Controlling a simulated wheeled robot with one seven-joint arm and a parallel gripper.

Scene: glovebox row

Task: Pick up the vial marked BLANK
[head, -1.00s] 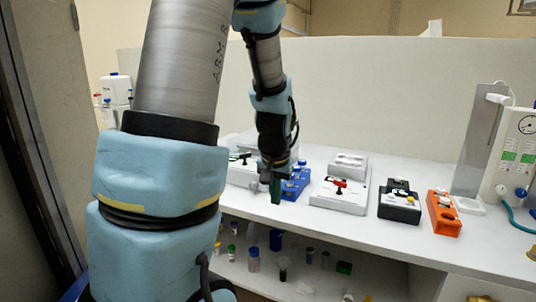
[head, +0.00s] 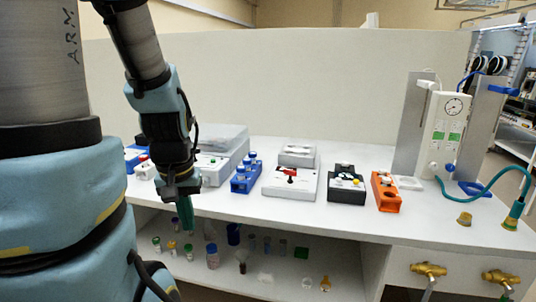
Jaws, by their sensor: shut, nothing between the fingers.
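My gripper (head: 186,214) has green fingers that look pressed together and hold nothing. It hangs pointing down in front of the bench's front edge, at the left, above the lower shelf. No label reading BLANK can be made out on any vial. Several small vials and bottles stand on the lower shelf, among them a blue-capped bottle (head: 212,256), a green-capped vial (head: 188,252) and a dark vial (head: 242,261). Blue-capped vials also stand in a blue rack (head: 240,184) on the bench top, right of my gripper.
On the bench (head: 290,216) stand a white box with a red knob (head: 284,187), a black block (head: 346,190), an orange rack (head: 386,199) and a gauge unit (head: 446,125) with a teal hose. Brass valves (head: 428,269) stick out at the lower right.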

